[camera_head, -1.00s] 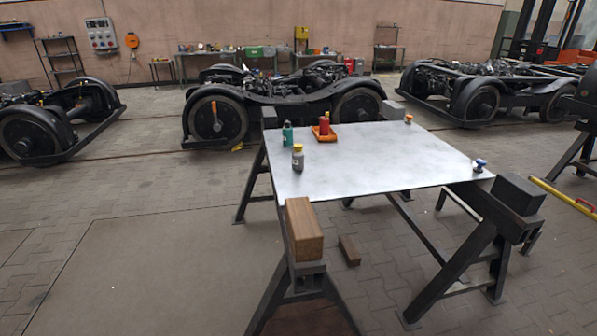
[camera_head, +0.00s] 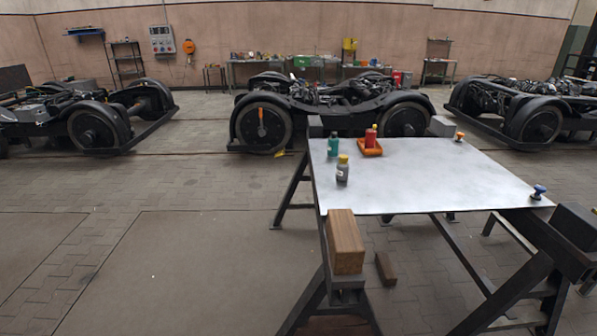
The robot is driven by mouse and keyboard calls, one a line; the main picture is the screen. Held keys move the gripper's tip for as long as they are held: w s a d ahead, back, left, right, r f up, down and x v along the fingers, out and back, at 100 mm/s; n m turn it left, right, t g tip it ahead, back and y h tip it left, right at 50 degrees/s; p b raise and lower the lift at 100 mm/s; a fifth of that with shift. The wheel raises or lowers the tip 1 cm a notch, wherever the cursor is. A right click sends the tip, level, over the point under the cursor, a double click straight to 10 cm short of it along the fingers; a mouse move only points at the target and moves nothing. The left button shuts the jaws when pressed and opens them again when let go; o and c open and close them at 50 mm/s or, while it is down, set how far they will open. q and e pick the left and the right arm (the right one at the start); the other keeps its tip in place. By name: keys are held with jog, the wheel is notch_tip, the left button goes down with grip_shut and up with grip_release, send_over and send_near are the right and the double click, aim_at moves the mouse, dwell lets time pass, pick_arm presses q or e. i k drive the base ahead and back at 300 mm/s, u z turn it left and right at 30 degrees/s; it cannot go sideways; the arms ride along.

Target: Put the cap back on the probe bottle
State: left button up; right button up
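Several small items stand on a pale metal sheet (camera_head: 440,180) laid over dark trestles. A grey bottle with a yellow top (camera_head: 342,170) stands upright near the sheet's left edge. A teal bottle (camera_head: 333,146) stands behind it. A red bottle (camera_head: 371,138) stands in an orange tray (camera_head: 371,151) to the right. An orange-topped knob-like item (camera_head: 459,137) is at the far right edge and a blue one (camera_head: 538,192) at the near right corner. I cannot tell which bottle is the probe bottle or which item is its cap. Neither gripper is in view.
A wooden block (camera_head: 345,242) sits on the near left trestle, and a smaller block (camera_head: 385,268) lies on the floor below the sheet. Dark bogies (camera_head: 330,115) stand behind the table. The paved floor at left (camera_head: 170,250) is clear.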

aim_at(342, 169)
jog(key=u, duration=1.25)
jog(key=i, duration=5.1)
jog(key=z, duration=4.4)
jog(key=i, duration=1.45)
jog(key=u, duration=0.05)
